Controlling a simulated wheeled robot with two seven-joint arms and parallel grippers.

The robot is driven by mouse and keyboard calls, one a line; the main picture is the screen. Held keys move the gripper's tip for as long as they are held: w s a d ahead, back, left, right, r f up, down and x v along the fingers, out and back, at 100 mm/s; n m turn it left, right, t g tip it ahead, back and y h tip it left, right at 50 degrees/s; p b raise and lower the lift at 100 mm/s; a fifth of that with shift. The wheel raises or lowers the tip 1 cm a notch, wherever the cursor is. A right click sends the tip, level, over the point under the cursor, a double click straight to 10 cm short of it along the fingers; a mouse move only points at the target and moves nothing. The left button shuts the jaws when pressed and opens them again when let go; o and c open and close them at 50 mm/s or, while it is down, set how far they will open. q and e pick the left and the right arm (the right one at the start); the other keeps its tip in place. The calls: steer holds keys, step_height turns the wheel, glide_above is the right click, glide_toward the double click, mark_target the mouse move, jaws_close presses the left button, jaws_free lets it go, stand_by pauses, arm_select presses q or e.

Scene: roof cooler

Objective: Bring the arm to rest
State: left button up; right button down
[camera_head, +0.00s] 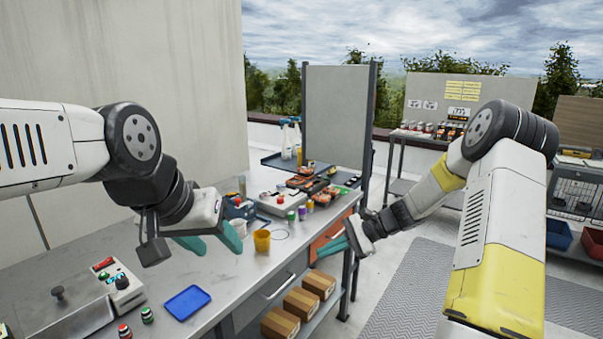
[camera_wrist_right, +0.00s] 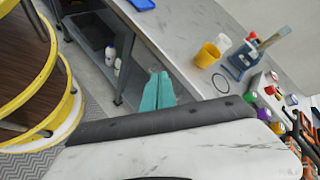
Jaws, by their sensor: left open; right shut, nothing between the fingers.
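My left gripper (camera_head: 209,241) has teal fingers spread apart above the grey table, left of the yellow cup; it is open and empty. My right gripper (camera_head: 333,247) hangs beside the table's right edge, past the table top; its teal fingers lie together with nothing between them. The right wrist view also shows these closed teal fingers (camera_wrist_right: 158,92) next to the table edge. My right arm reaches from the right side of the head view, bent, with its forearm pointing down and to the left.
The table (camera_head: 245,290) holds a yellow cup (camera_head: 262,241), a blue tray (camera_head: 187,302), a metal box with knobs (camera_head: 75,310) and several small bottles. Cardboard boxes (camera_head: 301,303) sit on a shelf below. A grey panel (camera_head: 335,115) stands behind. The floor (camera_head: 405,270) right of the table is clear.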

steer(key=s+d+r+n+t+h, duration=0.1)
steer(key=s+d+r+n+h, duration=0.1)
steer(key=s+r, duration=0.5)
steer(key=s+d+r+n+t+h, duration=0.2)
steer(key=s+r+n+h, duration=0.2)
steer(key=s, duration=0.6)
steer(key=s+d+r+n+t+h, duration=0.2)
steer(key=s+r+n, duration=0.3)
steer(key=s+r, duration=0.4)
steer(key=shift+s+d+r+n+h, duration=0.4)
steer(key=shift+d+r+h, duration=0.1)
steer(key=shift+r+h, duration=0.2)
